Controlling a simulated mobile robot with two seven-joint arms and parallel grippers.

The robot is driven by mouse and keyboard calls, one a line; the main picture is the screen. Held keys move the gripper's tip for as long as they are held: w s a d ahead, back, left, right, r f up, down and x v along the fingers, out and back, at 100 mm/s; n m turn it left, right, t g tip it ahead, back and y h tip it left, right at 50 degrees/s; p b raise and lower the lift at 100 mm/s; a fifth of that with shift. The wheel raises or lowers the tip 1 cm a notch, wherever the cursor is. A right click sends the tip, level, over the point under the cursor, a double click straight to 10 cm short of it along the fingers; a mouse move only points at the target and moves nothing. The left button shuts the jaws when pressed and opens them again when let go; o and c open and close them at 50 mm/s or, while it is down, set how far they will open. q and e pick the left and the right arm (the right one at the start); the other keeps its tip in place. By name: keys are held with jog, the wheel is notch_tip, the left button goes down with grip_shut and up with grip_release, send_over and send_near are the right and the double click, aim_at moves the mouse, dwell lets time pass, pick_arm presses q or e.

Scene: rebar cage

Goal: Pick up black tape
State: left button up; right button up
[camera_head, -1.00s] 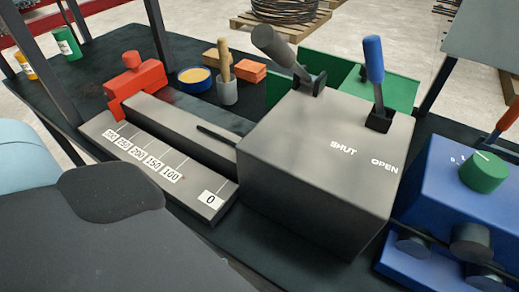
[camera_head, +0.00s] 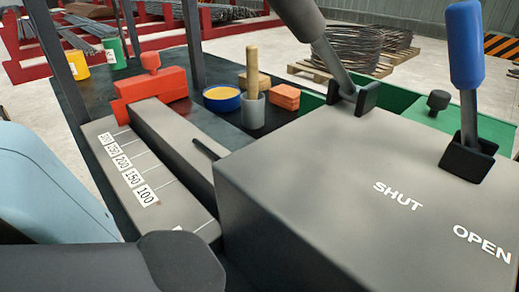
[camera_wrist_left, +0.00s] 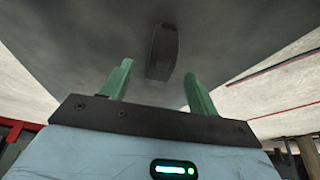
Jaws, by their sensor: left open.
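I cannot make out any black tape in either view. My left gripper (camera_wrist_left: 158,68) shows in the left wrist view with its two green fingers apart and nothing between them. A broad dark grey surface fills the space beyond the fingers, with a small dark oblong piece (camera_wrist_left: 162,52) on it that I cannot identify. The left gripper's fingers do not show in the head view. My right gripper is in neither view.
A grey machine box (camera_head: 340,190) with two levers, marked SHUT and OPEN, fills the right. Left of it lies a numbered scale (camera_head: 135,175) with a red clamp block (camera_head: 150,88). A blue bowl (camera_head: 222,99), a grey cup (camera_head: 252,112) and orange blocks (camera_head: 285,97) stand behind.

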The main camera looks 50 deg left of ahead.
pick_arm(q)
jog(key=shift+b+x, duration=0.3)
jog(key=shift+x, duration=0.7)
jog(key=shift+s+b+x, duration=0.1)
jog(key=shift+b+x, duration=0.4)
jog(key=shift+x, duration=0.75)
jog(key=shift+s+b+x, duration=0.15)
jog(key=shift+b+x, duration=0.35)
jog(key=shift+x, duration=0.75)
jog(key=shift+a+f, duration=0.1)
jog(key=shift+a, duration=0.15)
jog(key=c, duration=1.2)
notch_tip(320, 180, up, 9)
jog(key=p, duration=0.4)
jog(key=shift+c, duration=0.2)
jog(key=shift+r+p, duration=0.35)
jog(key=shift+r, duration=0.25)
